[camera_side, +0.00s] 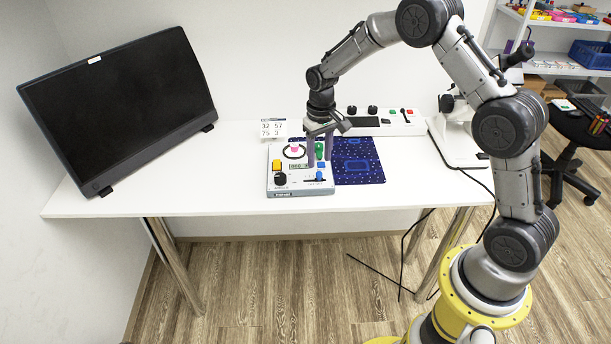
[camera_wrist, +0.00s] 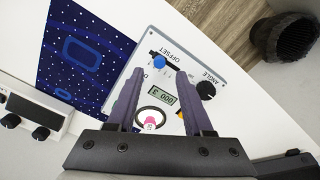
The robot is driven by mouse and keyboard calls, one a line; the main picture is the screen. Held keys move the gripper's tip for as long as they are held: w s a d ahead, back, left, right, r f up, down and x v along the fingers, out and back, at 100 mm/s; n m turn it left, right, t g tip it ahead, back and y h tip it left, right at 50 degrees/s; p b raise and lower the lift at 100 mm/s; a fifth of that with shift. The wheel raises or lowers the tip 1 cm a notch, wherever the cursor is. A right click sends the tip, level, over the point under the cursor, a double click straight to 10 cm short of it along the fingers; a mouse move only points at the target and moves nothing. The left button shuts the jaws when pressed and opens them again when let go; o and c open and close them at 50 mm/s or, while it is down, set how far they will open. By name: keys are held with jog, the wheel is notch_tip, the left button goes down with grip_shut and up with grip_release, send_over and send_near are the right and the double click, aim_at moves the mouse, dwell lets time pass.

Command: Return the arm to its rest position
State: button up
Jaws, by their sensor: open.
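My gripper (camera_side: 319,162) is over the small white control box (camera_side: 300,188) on the table, with its two fingers pointing down. The fingers are apart; I see nothing held between them. In the side view a green part (camera_side: 319,150) of the box shows between the fingers; I cannot tell whether they touch it. In the wrist view the fingers (camera_wrist: 162,76) are spread over the box face, with a small display (camera_wrist: 162,98) between them. My arm is bent, reaching left across the table from its yellow base.
A dark blue patterned mat (camera_side: 370,176) lies right of the box. Behind it stands a white panel (camera_side: 385,128) with knobs. A number card (camera_side: 272,129) stands behind the box. A large black monitor (camera_side: 120,105) stands at left. The table's front strip (camera_side: 230,205) is clear.

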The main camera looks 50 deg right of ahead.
jog(key=s+a+r+t, duration=0.2)
jog(key=s+r, duration=0.1)
jog(key=r, duration=0.5)
jog(key=s+a+r+n+t, duration=0.1)
jog(key=s+r, duration=0.1)
jog(key=r, duration=0.5)
jog(key=s+a+r+t, duration=0.2)
jog(key=s+r, duration=0.1)
jog(key=r, duration=0.5)
jog(key=s+r, duration=0.4)
jog(key=s, duration=0.2)
jog(key=s+a+f+n, duration=0.1)
jog(key=s+f, duration=0.1)
jog(key=s, duration=0.6)
jog(key=s+a+f+n, duration=0.1)
jog(key=s+f, duration=0.2)
jog(key=s, duration=0.6)
jog(key=shift+f+t, duration=0.15)
jog(key=shift+t, duration=0.15)
jog(key=shift+a, duration=0.1)
